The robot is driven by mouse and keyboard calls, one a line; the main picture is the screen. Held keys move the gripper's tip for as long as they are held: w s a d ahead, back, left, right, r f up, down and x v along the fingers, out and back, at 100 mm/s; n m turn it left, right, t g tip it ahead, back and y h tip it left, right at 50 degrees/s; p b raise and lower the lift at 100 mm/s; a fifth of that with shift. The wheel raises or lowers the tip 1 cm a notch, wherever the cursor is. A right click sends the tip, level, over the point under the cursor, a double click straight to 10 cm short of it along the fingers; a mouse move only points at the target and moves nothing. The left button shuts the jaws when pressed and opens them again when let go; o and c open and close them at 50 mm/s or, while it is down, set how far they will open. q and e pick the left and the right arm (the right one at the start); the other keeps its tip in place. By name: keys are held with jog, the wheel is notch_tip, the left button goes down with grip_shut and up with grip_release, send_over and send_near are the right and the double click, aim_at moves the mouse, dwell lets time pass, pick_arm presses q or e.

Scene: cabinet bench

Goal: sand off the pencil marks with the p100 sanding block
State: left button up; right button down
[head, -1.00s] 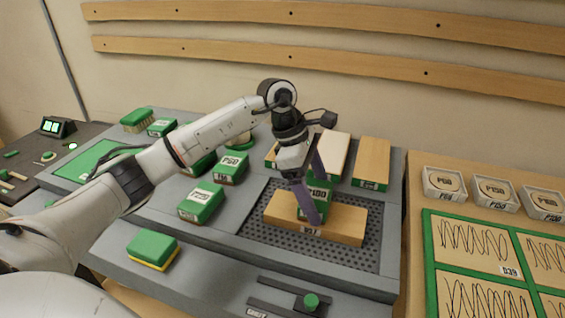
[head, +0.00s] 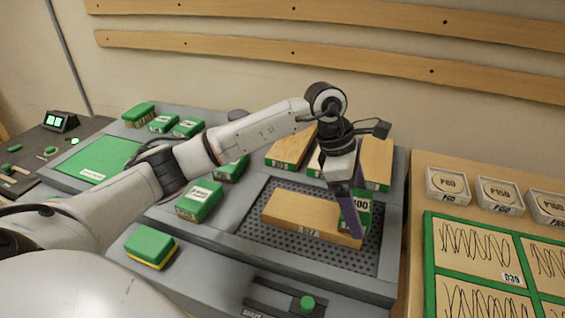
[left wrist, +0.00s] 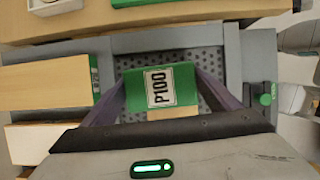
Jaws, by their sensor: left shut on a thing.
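My left gripper (head: 352,215) is shut on the green P100 sanding block (head: 364,207), which shows its white label between the two fingers in the left wrist view (left wrist: 160,88). The block is at the right end of a wooden board (head: 300,212), apparently resting on it. The board lies on a dark perforated panel (head: 262,234). I see no pencil marks on the part of the board that shows; the fingers and block hide its right end. In the left wrist view only a small piece of the board (left wrist: 173,113) shows. My right gripper is not in view.
Other green labelled blocks (head: 200,201) stand left of the panel, and a green-and-yellow block (head: 151,248) lies in front. Wooden boards (head: 377,160) stand behind the panel. Labelled bins (head: 447,185) and a green-framed sample board (head: 487,249) are at the right.

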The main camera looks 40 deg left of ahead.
pick_arm(q)
notch_tip(320, 180, up, 4)
jog(key=shift+f+p, duration=0.15)
jog(key=shift+p, duration=0.65)
jog(key=shift+r+p, duration=1.35)
jog(key=shift+r, duration=0.9)
